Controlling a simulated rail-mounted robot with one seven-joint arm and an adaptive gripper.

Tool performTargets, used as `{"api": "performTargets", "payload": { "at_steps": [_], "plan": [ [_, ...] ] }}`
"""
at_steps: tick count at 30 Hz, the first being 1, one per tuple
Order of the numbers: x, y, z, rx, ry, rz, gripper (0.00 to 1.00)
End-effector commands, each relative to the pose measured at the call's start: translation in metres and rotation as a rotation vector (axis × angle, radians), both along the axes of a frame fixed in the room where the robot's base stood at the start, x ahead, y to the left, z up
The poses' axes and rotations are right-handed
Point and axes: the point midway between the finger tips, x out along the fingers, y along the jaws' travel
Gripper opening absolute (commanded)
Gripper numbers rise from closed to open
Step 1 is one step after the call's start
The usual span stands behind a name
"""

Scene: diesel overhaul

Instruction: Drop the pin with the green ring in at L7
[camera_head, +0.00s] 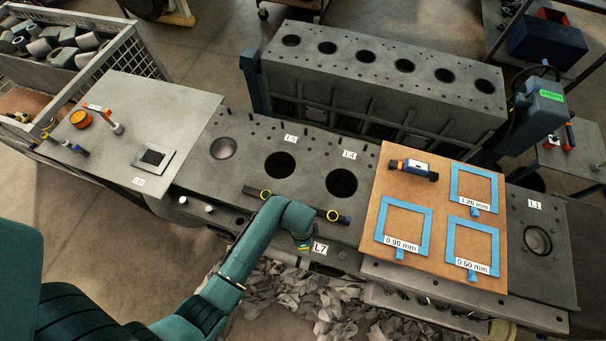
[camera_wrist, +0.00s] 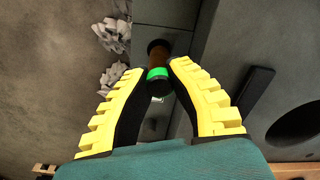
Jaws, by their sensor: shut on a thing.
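The pin with the green ring (camera_wrist: 157,73) is brown and dark, and shows between the yellow fingers in the wrist view. My gripper (camera_wrist: 156,70) is shut on it around the ring; the pin's dark ends stick out on both sides of the fingers. In the head view my gripper (camera_head: 303,245) hangs at the near side of the engine block, just left of the L7 label (camera_head: 320,248). The pin is not clearly visible there, and my arm hides part of the block face. I cannot make out the L7 opening.
A brown board (camera_head: 384,198) with blue frames covers the right part of the block. Open bores (camera_head: 341,183) lie behind my arm. Grey rags (camera_head: 290,300) are heaped below.

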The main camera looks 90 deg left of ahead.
Motion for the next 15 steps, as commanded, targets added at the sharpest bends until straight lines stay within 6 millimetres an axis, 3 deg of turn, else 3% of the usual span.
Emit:
{"api": "performTargets", "payload": {
  "at_steps": [15],
  "plan": [
    [0.000, 0.000, -0.019, 0.000, 0.000, 0.000, 0.00]
  ]
}}
